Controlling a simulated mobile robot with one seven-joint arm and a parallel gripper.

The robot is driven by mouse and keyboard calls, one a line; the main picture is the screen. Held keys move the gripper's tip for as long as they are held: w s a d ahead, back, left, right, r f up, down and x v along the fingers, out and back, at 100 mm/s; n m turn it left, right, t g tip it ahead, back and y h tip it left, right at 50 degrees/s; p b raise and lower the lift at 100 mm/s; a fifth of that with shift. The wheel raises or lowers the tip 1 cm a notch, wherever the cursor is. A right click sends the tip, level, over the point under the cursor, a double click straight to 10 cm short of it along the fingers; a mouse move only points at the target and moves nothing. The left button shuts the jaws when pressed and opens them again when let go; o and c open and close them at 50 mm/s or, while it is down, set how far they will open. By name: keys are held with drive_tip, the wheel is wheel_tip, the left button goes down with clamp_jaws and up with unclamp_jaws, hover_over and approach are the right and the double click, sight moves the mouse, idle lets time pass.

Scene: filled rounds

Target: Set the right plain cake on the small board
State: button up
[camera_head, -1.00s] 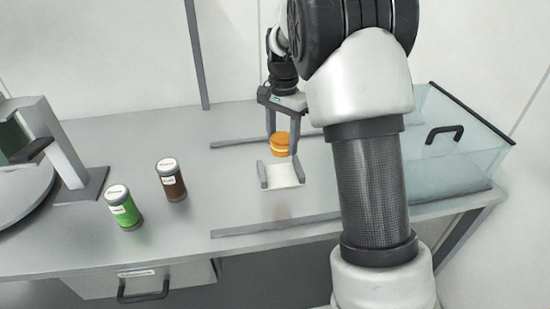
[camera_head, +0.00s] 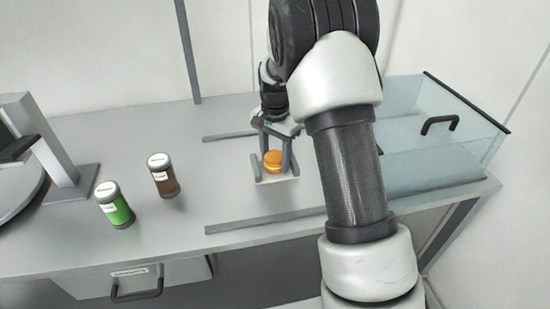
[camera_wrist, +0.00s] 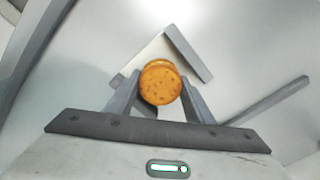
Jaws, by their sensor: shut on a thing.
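The plain cake (camera_head: 273,161) is a round orange-brown cake with a pale filling line. It is between the fingers of my gripper (camera_head: 273,158), which is shut on it. The small board (camera_head: 283,179) is a pale square with grey side rails, directly below the cake. Whether the cake touches the board is hard to tell. In the wrist view the cake (camera_wrist: 160,82) fills the space between the fingertips, and the board (camera_wrist: 158,55) with its rail shows behind it.
Two labelled jars, one green (camera_head: 114,204) and one brown (camera_head: 165,175), stand left of the board. A clear glass case (camera_head: 430,165) with a black handle stands at the right. Grey strips (camera_head: 265,217) lie on the table before and behind the board. A grey stand (camera_head: 60,165) is at the left.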

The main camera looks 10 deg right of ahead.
drive_tip(key=o, duration=0.7)
drive_tip(key=shift+f, duration=0.1)
